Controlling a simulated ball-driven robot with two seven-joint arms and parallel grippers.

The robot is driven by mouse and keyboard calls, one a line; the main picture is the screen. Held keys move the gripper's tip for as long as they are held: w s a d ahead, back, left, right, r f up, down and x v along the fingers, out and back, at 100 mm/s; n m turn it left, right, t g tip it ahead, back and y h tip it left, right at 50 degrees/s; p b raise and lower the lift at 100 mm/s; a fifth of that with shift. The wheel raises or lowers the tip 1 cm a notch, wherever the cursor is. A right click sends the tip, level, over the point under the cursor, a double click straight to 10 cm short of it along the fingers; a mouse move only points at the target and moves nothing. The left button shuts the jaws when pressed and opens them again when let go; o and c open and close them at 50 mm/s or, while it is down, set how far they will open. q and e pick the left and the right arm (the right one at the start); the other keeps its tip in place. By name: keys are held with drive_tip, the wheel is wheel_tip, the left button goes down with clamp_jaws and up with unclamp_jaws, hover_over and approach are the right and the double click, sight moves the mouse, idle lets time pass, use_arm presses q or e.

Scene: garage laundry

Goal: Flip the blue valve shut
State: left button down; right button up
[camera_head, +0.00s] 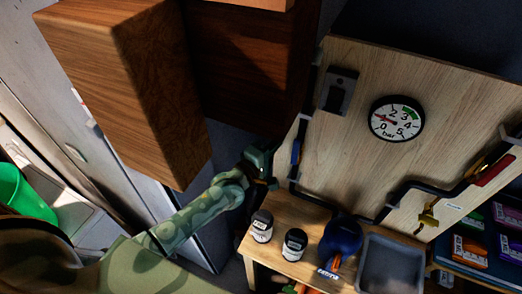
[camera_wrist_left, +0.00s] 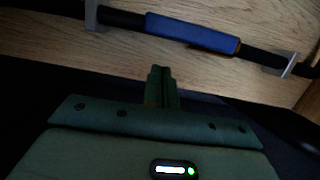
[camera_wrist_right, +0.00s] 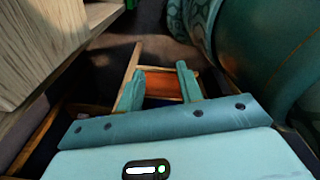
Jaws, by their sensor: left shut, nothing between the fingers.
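The blue valve handle (camera_head: 296,151) is at the left edge of the wooden panel. In the left wrist view the blue handle (camera_wrist_left: 192,32) lies along a black pipe held by grey brackets. My left gripper (camera_head: 272,183) is beside the panel's left edge, just below the handle in the head view. In the left wrist view its fingers (camera_wrist_left: 160,88) are shut and empty, pointing toward the panel, apart from the handle. My right gripper (camera_wrist_right: 160,88) shows only in the right wrist view, its fingers spread with nothing between them.
The panel (camera_head: 350,140) carries a pressure gauge (camera_head: 396,118), a grey switch box (camera_head: 338,91), a red handle (camera_head: 494,170) and a yellow tap (camera_head: 428,217). A wooden cabinet (camera_head: 130,80) hangs above my left arm.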

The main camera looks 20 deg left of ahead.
sight(296, 151)
use_arm(q)
drive_tip(key=d, duration=0.2)
drive_tip(key=shift+s+d+r, duration=0.1)
drive_tip(key=shift+s+d, duration=0.05)
drive_tip(key=shift+d, duration=0.15)
drive_tip(key=shift+p, duration=0.3)
drive_tip(key=shift+d+r+m+p, duration=0.1)
drive_tip(key=shift+d+m+p, duration=0.1)
drive_tip(key=shift+m+p, duration=0.1)
